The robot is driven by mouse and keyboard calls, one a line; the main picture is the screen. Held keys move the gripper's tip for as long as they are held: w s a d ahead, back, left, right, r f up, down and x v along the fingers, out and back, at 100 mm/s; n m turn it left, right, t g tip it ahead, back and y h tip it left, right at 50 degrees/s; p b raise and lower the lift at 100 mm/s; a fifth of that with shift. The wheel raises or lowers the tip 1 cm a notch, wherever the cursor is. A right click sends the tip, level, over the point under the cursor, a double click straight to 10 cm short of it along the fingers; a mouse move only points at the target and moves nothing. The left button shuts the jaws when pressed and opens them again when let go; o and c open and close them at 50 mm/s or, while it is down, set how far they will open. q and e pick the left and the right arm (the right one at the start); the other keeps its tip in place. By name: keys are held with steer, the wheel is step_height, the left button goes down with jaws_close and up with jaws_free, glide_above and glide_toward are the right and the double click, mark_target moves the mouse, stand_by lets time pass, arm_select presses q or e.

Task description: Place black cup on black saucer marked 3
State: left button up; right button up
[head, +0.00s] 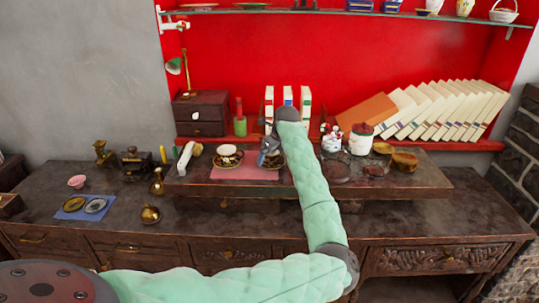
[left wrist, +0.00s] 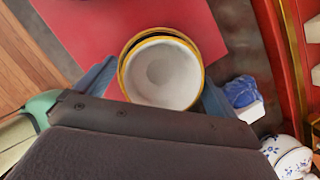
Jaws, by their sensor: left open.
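In the left wrist view a cup with a white inside and gold rim (left wrist: 160,72) stands between the blue fingers of my left gripper (left wrist: 155,92). A second gold edge shows behind it; I cannot tell if it is a saucer. In the head view my left gripper (head: 270,156) is open over the right part of the red mat (head: 232,175) and partly hides a dark gold-edged saucer (head: 262,164). A dark, gold-trimmed cup (head: 228,152) stands on a saucer at the mat's left. No number is legible. My right gripper is not in view.
Two dark saucers (head: 95,206) lie on a blue mat (head: 70,214) at the left, near a pink bowl (head: 77,181) and brass pots (head: 150,214). A white jar (head: 361,140) and leaning books (head: 440,112) stand right of my arm. The lower desktop's front left is fairly clear.

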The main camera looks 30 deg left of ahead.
arm_select(q)
steer(key=b+v, duration=0.2)
steer(key=v, duration=0.9)
steer(key=shift+a, duration=0.3)
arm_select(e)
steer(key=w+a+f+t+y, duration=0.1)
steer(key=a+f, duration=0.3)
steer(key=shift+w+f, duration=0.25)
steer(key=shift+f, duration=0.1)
arm_select(q)
steer(key=shift+r, duration=0.1)
